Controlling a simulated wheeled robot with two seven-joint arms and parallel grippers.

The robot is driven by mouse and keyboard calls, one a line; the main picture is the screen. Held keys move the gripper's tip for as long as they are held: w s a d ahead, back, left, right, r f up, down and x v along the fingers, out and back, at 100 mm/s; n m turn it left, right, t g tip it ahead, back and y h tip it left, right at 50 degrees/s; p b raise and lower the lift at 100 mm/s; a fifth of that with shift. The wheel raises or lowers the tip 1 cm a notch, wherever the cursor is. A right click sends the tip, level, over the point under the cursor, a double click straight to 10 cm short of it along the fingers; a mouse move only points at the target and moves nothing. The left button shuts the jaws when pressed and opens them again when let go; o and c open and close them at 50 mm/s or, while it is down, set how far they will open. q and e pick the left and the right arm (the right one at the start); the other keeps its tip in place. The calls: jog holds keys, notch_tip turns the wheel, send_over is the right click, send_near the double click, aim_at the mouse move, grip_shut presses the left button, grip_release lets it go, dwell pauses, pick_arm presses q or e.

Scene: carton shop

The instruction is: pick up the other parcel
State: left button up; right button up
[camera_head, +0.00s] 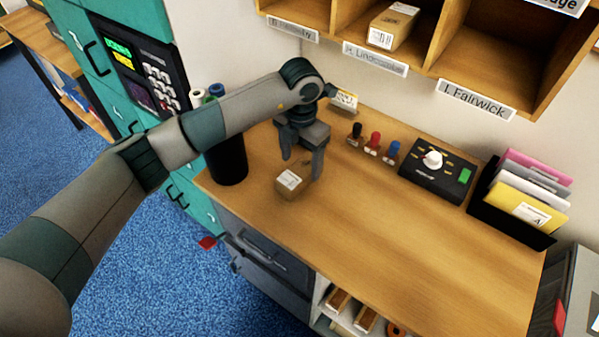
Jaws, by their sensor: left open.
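A small brown parcel (291,184) with a white label lies on the wooden counter, near its left front edge. My left gripper (301,170) is open and points down at this parcel. Its fingers are just above or beside the parcel; I cannot tell whether they touch it. Another parcel (391,27), longer and with white labels, lies in the pigeonhole marked Lindenbaum or similar. My right gripper is not in view.
The counter (400,245) is clear in the middle and front. A dark cylinder (228,160), several stamps (372,143), a control box (434,172) and a folder rack (515,205) stand on it. Wall pigeonholes (470,55) overhang the back. A teal cabinet (135,70) is at left.

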aim_at(299, 170)
pick_arm(q)
jog(key=shift+s+a+f+p, duration=0.1)
jog(key=shift+s+f+p, duration=0.1)
jog(key=shift+f+p, duration=0.15)
jog(key=shift+s+f+p, duration=0.1)
jog(key=shift+f+p, duration=0.5)
jog(key=shift+f, duration=1.05)
jog(key=shift+c, duration=0.7)
jog(key=c, duration=1.1)
